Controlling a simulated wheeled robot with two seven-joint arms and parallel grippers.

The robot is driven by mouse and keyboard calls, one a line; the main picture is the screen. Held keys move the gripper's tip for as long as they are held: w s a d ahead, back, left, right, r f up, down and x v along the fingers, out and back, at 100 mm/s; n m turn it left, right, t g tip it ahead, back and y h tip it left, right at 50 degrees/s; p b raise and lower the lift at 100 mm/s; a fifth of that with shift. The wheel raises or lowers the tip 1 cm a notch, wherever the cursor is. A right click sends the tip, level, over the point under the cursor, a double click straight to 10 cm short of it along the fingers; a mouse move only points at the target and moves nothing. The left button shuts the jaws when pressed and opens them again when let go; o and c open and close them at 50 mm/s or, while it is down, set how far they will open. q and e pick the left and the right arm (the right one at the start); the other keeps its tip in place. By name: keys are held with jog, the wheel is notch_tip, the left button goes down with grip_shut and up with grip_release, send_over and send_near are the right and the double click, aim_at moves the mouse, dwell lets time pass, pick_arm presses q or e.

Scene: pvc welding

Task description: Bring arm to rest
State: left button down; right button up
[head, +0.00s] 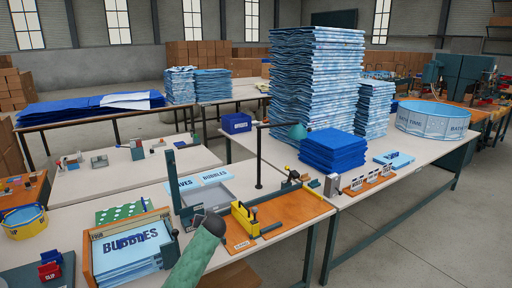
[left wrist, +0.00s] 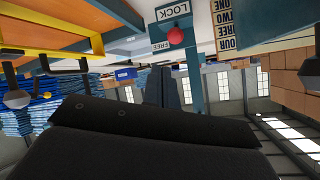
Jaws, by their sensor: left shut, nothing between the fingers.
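A green-covered arm link (head: 200,256), apparently my left arm, rises from the bottom of the head view in front of the workbench. Its gripper cannot be made out clearly there. In the left wrist view, which is upside down, the dark tapered fingers of my left gripper (left wrist: 166,88) are together with nothing between them. They appear apart from the teal post with LOCK and FREE labels and a red knob (left wrist: 176,36). The black wrist housing (left wrist: 140,145) fills the lower part. My right gripper is in neither view.
An orange board with a yellow clamp fixture (head: 245,218) lies right of the arm. A wooden tray holds BUBBLES sheets (head: 135,245) on the left. A teal post (head: 176,182) stands behind. Blue sheet stacks (head: 315,90) and a round pool (head: 433,118) stand farther back.

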pick_arm(q)
jog(key=s+d+f+m+g+h, duration=0.1)
jog(key=s+d+f+g+h, duration=0.15)
jog(key=s+f, duration=1.05)
jog(key=s+d+f+m+g+h, duration=0.2)
jog(key=s+d+f+h, duration=0.1)
jog(key=s+f, duration=1)
jog(key=s+f+g, duration=0.1)
jog(key=s+f, duration=0.5)
jog(key=s, duration=0.7)
jog(key=s+f+g, duration=0.2)
jog(key=s+f, duration=0.4)
jog(key=s, duration=0.7)
jog(key=s+f+n+g, duration=0.1)
jog(key=s+f, duration=0.5)
jog(key=s, duration=0.7)
jog(key=shift+d+f+g, duration=0.2)
jog(key=shift+f+g, duration=0.05)
jog(key=shift+g, duration=0.3)
